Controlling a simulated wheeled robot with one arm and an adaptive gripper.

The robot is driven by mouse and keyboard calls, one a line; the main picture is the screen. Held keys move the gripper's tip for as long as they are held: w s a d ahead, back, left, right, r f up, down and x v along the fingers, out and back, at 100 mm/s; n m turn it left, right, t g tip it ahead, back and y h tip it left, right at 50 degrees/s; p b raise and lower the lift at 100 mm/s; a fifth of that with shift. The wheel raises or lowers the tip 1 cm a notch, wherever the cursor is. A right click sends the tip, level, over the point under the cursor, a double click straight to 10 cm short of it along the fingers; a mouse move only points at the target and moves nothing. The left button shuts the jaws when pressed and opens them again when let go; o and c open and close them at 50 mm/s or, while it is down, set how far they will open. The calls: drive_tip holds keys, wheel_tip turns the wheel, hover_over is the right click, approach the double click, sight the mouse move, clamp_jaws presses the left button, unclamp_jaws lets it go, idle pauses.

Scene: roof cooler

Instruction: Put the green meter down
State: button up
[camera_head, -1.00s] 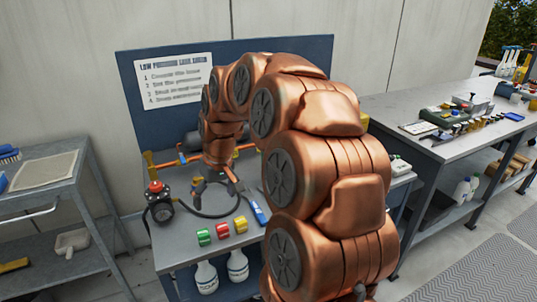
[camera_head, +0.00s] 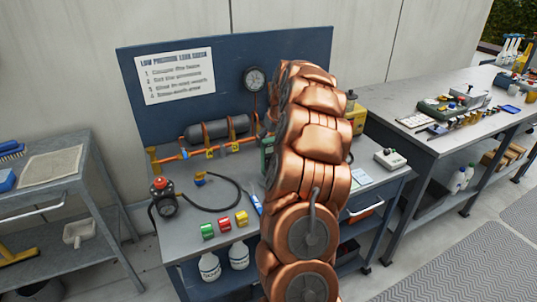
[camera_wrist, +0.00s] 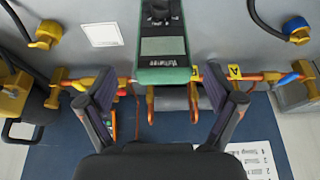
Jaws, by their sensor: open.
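The green meter (camera_wrist: 165,62), with a grey display and dark dial, shows in the wrist view at top centre. In the head view only a green sliver (camera_head: 266,145) of it shows beside my arm. My gripper (camera_wrist: 162,92) is open, with one finger on each side and clear gaps between the fingers and the meter. The meter is in front of the copper pipe in the wrist view. Its contact with the bench (camera_head: 190,245) is hidden, so I cannot tell exactly how it rests.
A black cylinder (camera_head: 217,129) and a round gauge (camera_head: 254,79) stand by the blue back panel (camera_head: 290,50). A white box (camera_head: 390,159) sits at right.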

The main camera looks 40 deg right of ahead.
sight(268, 148)
drive_tip(key=shift+p+x, duration=1.05)
drive_tip(key=shift+x, duration=1.75)
drive_tip(key=shift+w+a, duration=0.15)
drive_tip(key=c, duration=1.5)
drive_tip(key=shift+r+b, duration=0.85)
drive_tip(key=shift+r, duration=1)
drive_tip(key=shift+c, duration=0.2)
drive_tip(key=s+a+r+b, duration=0.1)
drive_tip(key=s+a+b, duration=0.3)
drive_tip(key=s+a, duration=0.5)
drive_tip(key=s, duration=0.4)
drive_tip(key=shift+r, duration=0.2)
